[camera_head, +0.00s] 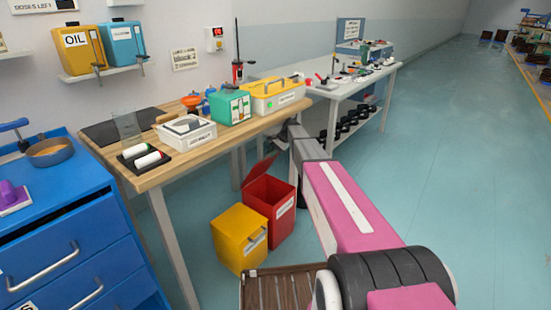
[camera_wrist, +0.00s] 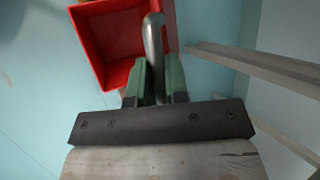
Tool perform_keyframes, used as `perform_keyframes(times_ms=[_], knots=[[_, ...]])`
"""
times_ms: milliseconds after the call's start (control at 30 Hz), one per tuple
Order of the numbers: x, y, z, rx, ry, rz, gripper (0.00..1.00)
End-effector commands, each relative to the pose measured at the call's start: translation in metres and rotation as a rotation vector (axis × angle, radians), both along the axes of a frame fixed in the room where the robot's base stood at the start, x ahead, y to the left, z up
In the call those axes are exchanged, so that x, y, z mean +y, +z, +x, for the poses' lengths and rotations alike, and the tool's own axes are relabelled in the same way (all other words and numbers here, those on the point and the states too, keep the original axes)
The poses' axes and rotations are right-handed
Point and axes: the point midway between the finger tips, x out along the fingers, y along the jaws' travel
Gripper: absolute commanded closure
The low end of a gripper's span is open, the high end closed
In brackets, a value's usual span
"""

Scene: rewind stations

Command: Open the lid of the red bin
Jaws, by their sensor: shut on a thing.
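The red bin (camera_head: 270,212) stands on the floor beside the workbench. Its red lid (camera_head: 257,172) is raised and tilted up from the opening. In the wrist view the open red bin (camera_wrist: 92,38) lies beyond my gripper (camera_wrist: 156,84). The green fingers are shut on a grey metal bar (camera_wrist: 153,48), which extends past them over the bin's edge. I cannot make out where the bar joins the lid. In the head view my arm reaches to the right of the bin and the fingers are not clearly seen.
A yellow bin (camera_head: 238,238) stands close to the left of the red bin. The wooden workbench (camera_head: 165,172) rises behind, with boxes on top. A blue drawer cabinet (camera_head: 75,235) is at the left. Open floor (camera_head: 440,160) lies to the right.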

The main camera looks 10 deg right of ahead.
Motion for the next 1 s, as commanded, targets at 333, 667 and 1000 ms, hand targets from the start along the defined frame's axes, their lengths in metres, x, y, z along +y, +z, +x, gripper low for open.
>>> perform_keyframes(times_ms=[333,667,1000], knots=[[0.003,0.002,0.003,-0.002,-0.001,0.002,1.0],[0.003,0.002,0.003,-0.002,0.0,0.002,0.61],[-0.004,0.012,0.003,-0.004,-0.001,0.002,0.61]])
